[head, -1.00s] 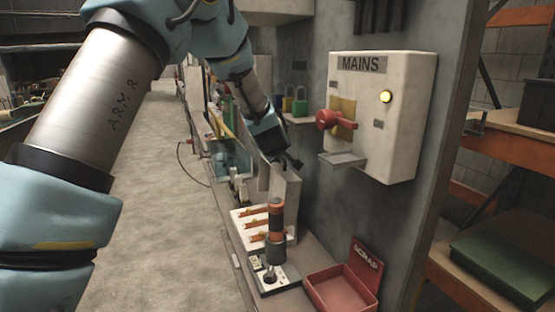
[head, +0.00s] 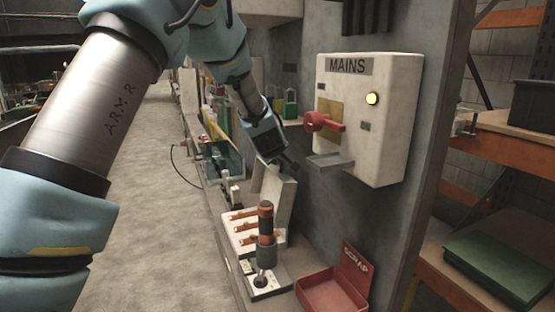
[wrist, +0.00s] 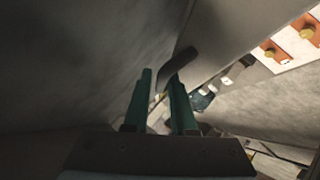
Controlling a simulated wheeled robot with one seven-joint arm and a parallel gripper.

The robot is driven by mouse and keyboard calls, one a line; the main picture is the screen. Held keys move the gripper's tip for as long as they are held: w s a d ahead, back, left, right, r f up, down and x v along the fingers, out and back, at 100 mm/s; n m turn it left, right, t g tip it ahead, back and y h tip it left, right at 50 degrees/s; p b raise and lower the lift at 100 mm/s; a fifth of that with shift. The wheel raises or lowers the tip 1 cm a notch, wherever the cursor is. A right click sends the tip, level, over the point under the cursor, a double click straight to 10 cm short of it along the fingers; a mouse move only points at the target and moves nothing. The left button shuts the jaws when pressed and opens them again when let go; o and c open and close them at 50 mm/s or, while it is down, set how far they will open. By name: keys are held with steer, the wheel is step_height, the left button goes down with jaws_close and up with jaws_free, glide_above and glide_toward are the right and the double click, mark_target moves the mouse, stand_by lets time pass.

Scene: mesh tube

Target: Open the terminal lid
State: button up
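The terminal lid (head: 279,196) is a grey plate standing raised on the wall side of the white terminal block (head: 232,222), leaning slightly toward the wall. The block's copper bars are uncovered. In the wrist view the lid (wrist: 235,35) is a broad grey face, with the block (wrist: 288,48) at upper right. A dark curved piece, apparently the lid's handle (wrist: 178,66), lies just beyond my fingertips. My gripper (head: 287,167) is at the lid's top edge. Its teal fingers (wrist: 160,78) are apart with a gap between them; whether they touch the lid is unclear.
An orange-and-black upright tool (head: 265,232) stands before the block. A red SCRAP tray (head: 330,297) sits on the bench.

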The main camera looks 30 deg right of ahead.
steer(key=b+v, duration=0.2)
steer(key=v, duration=0.8)
steer(key=shift+s+a+r, duration=0.2)
steer(key=shift+s+a, duration=0.05)
steer(key=shift+a, duration=0.1)
steer(key=w+a+f+m+g+y, duration=0.1)
steer(key=a+f+y, duration=0.15)
steer(key=a, duration=0.85)
steer(key=a+f+m+g+y, duration=0.15)
steer(key=a+f, duration=0.25)
steer(key=a, duration=0.7)
steer(key=s+a+f+g+y, duration=0.1)
steer(key=s+a+f+g, duration=0.1)
steer(key=s+a, duration=0.4)
steer(key=s+a+f+g+y, duration=0.1)
steer(key=s+a, duration=0.5)
steer(key=a, duration=0.9)
step_height(320, 180, down, 2)
steer(key=shift+f+g+y, duration=0.1)
steer(key=shift+g+y, duration=0.2)
steer(key=shift+g, duration=0.55)
steer(key=shift+s+a+m, duration=0.1)
steer(key=shift+m, duration=0.15)
